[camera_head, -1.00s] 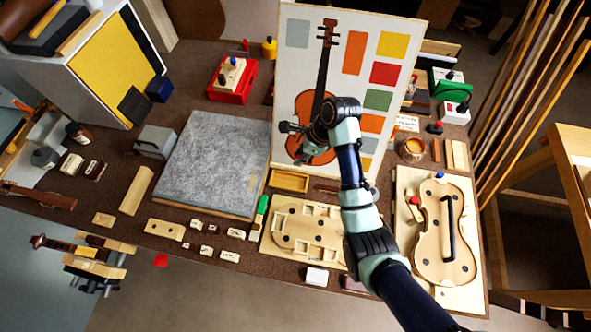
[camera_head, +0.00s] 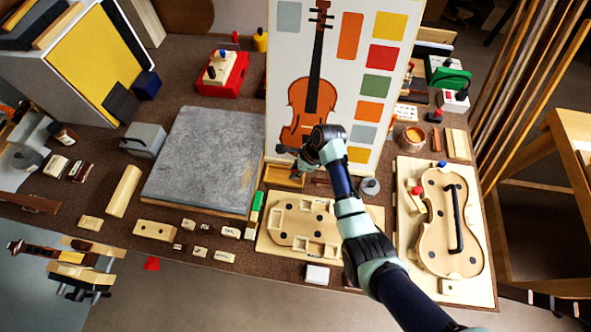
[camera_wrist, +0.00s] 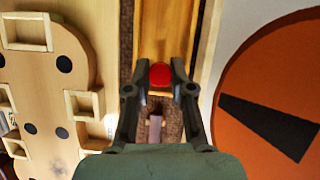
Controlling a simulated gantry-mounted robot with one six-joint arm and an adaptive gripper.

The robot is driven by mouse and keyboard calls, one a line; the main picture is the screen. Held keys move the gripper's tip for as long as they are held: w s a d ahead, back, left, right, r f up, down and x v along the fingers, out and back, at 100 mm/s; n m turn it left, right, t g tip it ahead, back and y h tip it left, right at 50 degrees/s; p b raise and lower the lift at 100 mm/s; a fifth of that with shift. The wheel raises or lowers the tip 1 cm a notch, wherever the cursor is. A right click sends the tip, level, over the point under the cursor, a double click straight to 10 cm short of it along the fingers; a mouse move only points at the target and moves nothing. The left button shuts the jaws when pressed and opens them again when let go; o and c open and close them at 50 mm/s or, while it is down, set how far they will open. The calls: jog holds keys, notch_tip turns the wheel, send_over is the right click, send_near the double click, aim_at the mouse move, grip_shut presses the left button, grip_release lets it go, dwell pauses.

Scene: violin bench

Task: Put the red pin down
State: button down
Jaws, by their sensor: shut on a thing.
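My gripper (camera_wrist: 159,82) is shut on the red pin (camera_wrist: 159,74), whose round red head shows between the fingertips in the wrist view. Its lower part is hidden. In the wrist view the pin appears in front of the near end of a shallow wooden tray (camera_wrist: 168,25); I cannot tell whether it touches the tray. In the head view my gripper (camera_head: 300,168) is at the small tray (camera_head: 276,184), below the violin poster, and the pin cannot be made out there.
The poster board (camera_head: 342,105) stands close behind the tray. A wooden form with pockets (camera_head: 268,236) lies in front, and a grey slab (camera_head: 205,158) lies to the left. The violin-shaped plate (camera_head: 436,256) at right has a red knob (camera_head: 417,190) and a blue knob.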

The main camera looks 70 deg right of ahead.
jog(key=shift+f, duration=0.1)
jog(key=c, duration=1)
grip_release()
jog(key=p+v, duration=0.4)
jog(key=v, duration=0.8)
